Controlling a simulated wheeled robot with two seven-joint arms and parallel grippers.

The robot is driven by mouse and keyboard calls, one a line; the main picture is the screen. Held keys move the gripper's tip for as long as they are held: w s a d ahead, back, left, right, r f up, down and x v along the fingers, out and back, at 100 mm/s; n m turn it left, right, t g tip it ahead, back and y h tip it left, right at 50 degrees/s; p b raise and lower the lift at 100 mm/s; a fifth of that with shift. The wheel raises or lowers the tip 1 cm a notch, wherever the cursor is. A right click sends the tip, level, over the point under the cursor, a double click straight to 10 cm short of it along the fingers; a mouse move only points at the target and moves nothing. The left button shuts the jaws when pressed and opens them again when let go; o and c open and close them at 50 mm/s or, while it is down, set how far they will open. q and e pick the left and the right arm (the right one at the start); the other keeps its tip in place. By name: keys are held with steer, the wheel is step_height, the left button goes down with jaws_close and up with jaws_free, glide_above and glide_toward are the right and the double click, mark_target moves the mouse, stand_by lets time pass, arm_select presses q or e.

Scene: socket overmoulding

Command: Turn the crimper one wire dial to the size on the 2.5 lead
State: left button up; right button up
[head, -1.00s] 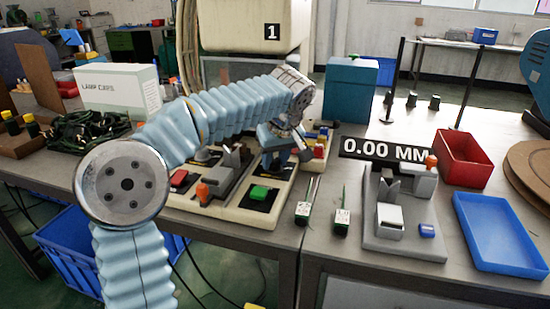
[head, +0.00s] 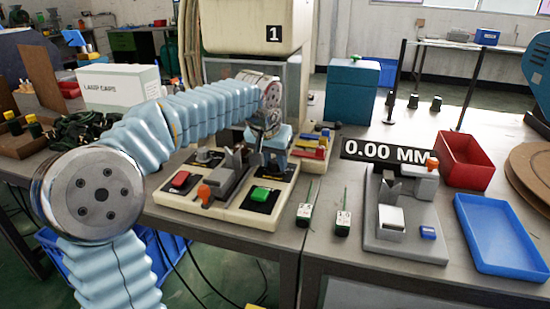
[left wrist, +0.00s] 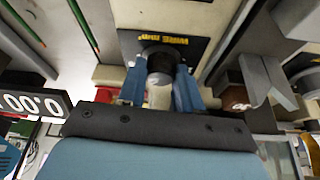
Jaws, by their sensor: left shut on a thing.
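The crimper (head: 225,211) is a cream base with a red button, a green button, an orange-tipped lever and dark dial plates; a "1" sign hangs above it. My left gripper (head: 265,157) is at the base's back right corner. In the left wrist view its blue fingers (left wrist: 160,80) are shut on the grey and black dial (left wrist: 158,52), beside a plate (left wrist: 190,42) lettered "WIRE mm". The dial's setting is hidden. Two green-bodied leads (head: 305,213) (head: 342,222) lie right of the crimper; their tags are too small to read surely. My right gripper is out of view.
A grey measuring fixture (head: 400,240) with a "0.00 MM" display (head: 388,152) stands to the right. A red bin (head: 465,160) and a blue tray (head: 497,233) are beyond it. A green-black cable heap (head: 88,130) and a lamp caps box (head: 118,88) are at left.

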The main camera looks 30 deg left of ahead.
arm_select(q)
steer(key=shift+m+h, duration=0.5)
steer(key=shift+m, duration=0.8)
steer(key=shift+a, duration=0.1)
steer(key=o, duration=1)
steer(key=shift+o, duration=0.2)
steer(key=shift+r, duration=0.1)
steer(key=v, duration=1.3)
steer(key=shift+r, duration=0.25)
steer(key=shift+s+a, duration=0.1)
steer(key=shift+a, duration=0.05)
